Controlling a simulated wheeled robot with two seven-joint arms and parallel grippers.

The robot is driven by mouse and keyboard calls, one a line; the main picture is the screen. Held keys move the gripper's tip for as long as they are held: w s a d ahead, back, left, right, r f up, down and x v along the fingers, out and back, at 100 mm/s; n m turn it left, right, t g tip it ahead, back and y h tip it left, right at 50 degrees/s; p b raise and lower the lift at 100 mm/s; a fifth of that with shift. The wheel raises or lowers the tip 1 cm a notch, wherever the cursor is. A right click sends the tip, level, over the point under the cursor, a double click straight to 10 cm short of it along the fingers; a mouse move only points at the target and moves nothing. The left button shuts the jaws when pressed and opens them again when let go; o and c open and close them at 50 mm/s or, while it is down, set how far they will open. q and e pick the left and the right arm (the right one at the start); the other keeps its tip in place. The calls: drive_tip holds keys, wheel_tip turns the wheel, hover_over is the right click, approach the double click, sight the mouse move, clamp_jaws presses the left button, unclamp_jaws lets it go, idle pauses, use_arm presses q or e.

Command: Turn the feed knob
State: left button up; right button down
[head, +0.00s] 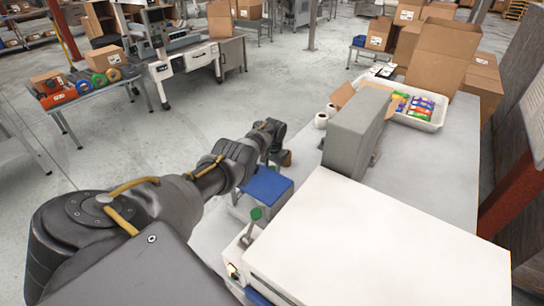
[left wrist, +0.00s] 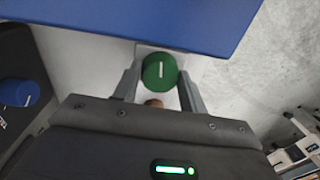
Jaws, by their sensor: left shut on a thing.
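In the left wrist view a round green knob (left wrist: 160,70) with a white line on its face sits beside a large blue surface. The line stands nearly upright in that picture. The two fingers of my left gripper (left wrist: 160,88) are on either side of the knob and shut on it. A small brown round thing (left wrist: 153,102) shows just below it between the fingers. A blue knob (left wrist: 20,93) with a white line is at the left on a dark panel. In the head view my left gripper (head: 278,153) is beyond the blue-topped box (head: 266,183); the green knob is hidden there. My right gripper is not in view.
A large white housing (head: 380,250) fills the near right of the bench. A lever with a green end (head: 256,213) stands beside it. A grey upright housing (head: 356,133) stands right of my gripper. A white tray (head: 425,120) of colourful packets and cardboard boxes are farther back.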

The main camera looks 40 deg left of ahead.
sight(272, 168)
use_arm(q)
drive_tip(key=shift+r+m, duration=0.1)
drive_tip(key=shift+m, duration=0.3)
drive_tip(key=o, duration=1)
drive_tip(key=shift+r, duration=0.3)
wheel_tip(272, 168, up, 2)
drive_tip(key=shift+r+p, duration=0.2)
drive_tip(key=shift+p, duration=0.6)
drive_tip(key=r, duration=0.5)
drive_tip(key=r+b, duration=0.1)
drive_tip(key=r, duration=0.1)
drive_tip(key=shift+d+r, duration=0.3)
drive_tip(key=shift+r, duration=0.05)
